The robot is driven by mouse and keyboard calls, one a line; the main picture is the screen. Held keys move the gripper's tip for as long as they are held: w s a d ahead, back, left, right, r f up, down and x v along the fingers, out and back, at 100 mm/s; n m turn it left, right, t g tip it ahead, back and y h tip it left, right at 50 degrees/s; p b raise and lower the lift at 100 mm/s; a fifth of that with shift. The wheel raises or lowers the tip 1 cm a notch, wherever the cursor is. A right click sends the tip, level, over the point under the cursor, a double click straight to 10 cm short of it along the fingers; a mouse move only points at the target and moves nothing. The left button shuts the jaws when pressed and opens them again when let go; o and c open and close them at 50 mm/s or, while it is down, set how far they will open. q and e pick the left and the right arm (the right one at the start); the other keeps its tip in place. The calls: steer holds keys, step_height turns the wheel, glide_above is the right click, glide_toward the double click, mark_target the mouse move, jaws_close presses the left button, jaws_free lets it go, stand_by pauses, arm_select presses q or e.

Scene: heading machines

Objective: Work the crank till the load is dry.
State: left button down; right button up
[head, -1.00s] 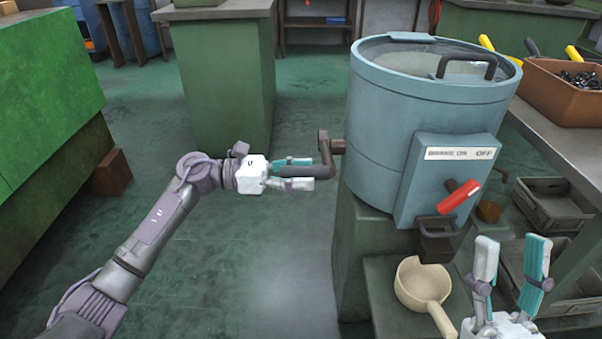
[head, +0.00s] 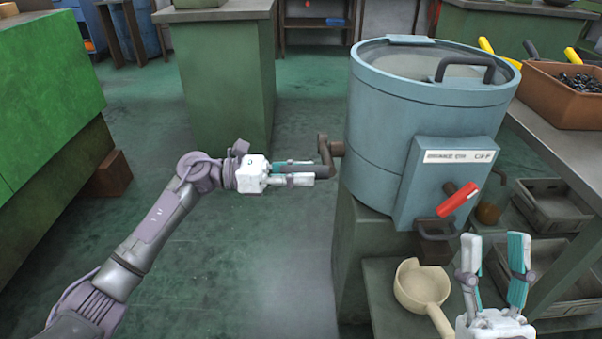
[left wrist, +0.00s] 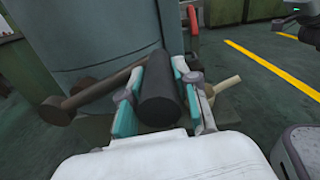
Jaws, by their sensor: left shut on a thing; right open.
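The blue-grey drum machine (head: 385,130) stands on a green block, its lid closed with a dark handle (head: 465,67) on top. The crank (head: 325,150) comes out of the drum's left side. My left gripper (head: 305,174) is shut on the crank's dark grip, which shows between the fingers in the left wrist view (left wrist: 160,95). A red lever (head: 458,199) sits on the front box, under a label reading BRAKE ON and OFF. My right gripper (head: 493,262) is open and empty, low in front of the drum. A cream ladle-like pan (head: 422,287) stands under the spout (head: 436,243).
A brown bin (head: 560,95) of dark small parts stands on the bench at right. Grey crates (head: 556,205) sit on the shelf below. A green cabinet (head: 222,80) stands behind my left arm. The floor (head: 270,260) left of the drum is clear.

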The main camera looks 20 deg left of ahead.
arm_select(q)
steer(key=r+p, duration=0.1)
steer(key=r+n+p, duration=0.1)
steer(key=w+r+n+p, duration=0.1)
steer(key=shift+w+a+r, duration=0.1)
steer(key=shift+a+r, duration=0.15)
arm_select(e)
steer(key=w+d+f+g+h+p, duration=0.1)
steer(key=w+f+g+h, duration=0.1)
steer(key=f+g, duration=0.5)
steer(key=w+d+f+g+h+p, duration=0.1)
steer(key=w+f+g+h, duration=0.15)
steer(key=f+g, duration=0.55)
arm_select(q)
steer(key=w+a+r+n+p, duration=0.3)
steer(key=w+r+n, duration=0.5)
steer(key=w+n, duration=0.4)
steer(key=shift+w+a+p, duration=0.3)
steer(key=shift+w+p, duration=0.1)
steer(key=shift+p, duration=0.1)
arm_select(e)
steer(key=s+d+f+m+g+h, duration=0.1)
steer(key=s+d+f+g+h, duration=0.2)
steer(key=s+f+g, duration=0.5)
steer(key=shift+s+d+f, duration=0.7)
steer(key=shift+s+f, duration=1.15)
steer(key=shift+s, duration=0.75)
